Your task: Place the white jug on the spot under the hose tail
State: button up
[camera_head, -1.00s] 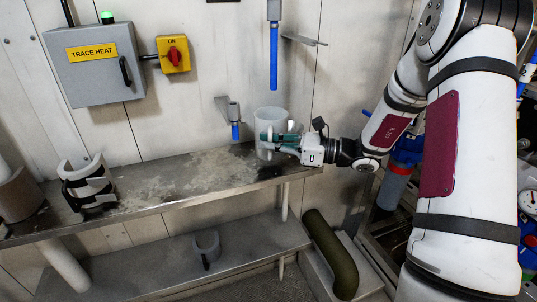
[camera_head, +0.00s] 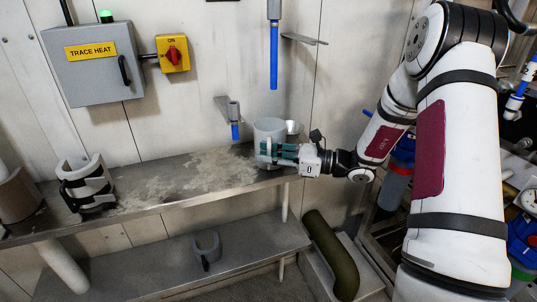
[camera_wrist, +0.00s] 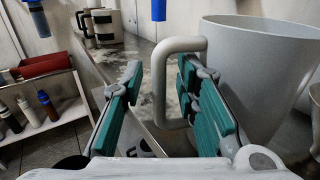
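The white jug (camera_head: 267,131) stands upright near the right end of the metal shelf; its base is partly behind my fingers. In the wrist view the jug (camera_wrist: 258,75) fills the right side, with its handle (camera_wrist: 160,85) towards me. My gripper (camera_head: 268,150) is at the jug's handle side. Its teal fingers (camera_wrist: 165,105) are apart, with the handle between them and a visible gap at the left finger. A long blue-ended hose (camera_head: 274,58) hangs above the jug. A shorter bracketed blue-tipped tail (camera_head: 235,130) is left of it. I cannot tell which is the hose tail.
A small metal cup (camera_head: 293,128) stands close behind the jug on the right. The shelf (camera_head: 150,185) has a pale stained clear stretch left of the jug.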

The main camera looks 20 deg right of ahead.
jog(key=shift+s+d+r, duration=0.1)
jog(key=shift+d+r, duration=0.05)
jog(key=shift+d, duration=0.1)
jog(key=v, duration=1)
jog(key=s+a+r+n+g+h, duration=0.3)
jog(key=s+a+r+n+g, duration=0.15)
jog(key=s+a+n, duration=0.3)
jog(key=s+a+r+n+g+h, duration=0.2)
jog(key=s+a+r+n+g, duration=0.1)
jog(key=s+a+n+g, duration=0.4)
jog(key=s+d+n+t+h, duration=0.1)
jog(key=s+n+t+h, duration=0.1)
jog(key=s+n+h, duration=0.3)
jog(key=s+d+r+n+t+h, duration=0.1)
jog(key=s+n+h, duration=0.4)
jog(key=s, duration=0.6)
jog(key=shift+s+d+r+t, duration=0.2)
jog(key=shift+d+t, duration=0.15)
jog(key=shift+t, duration=0.1)
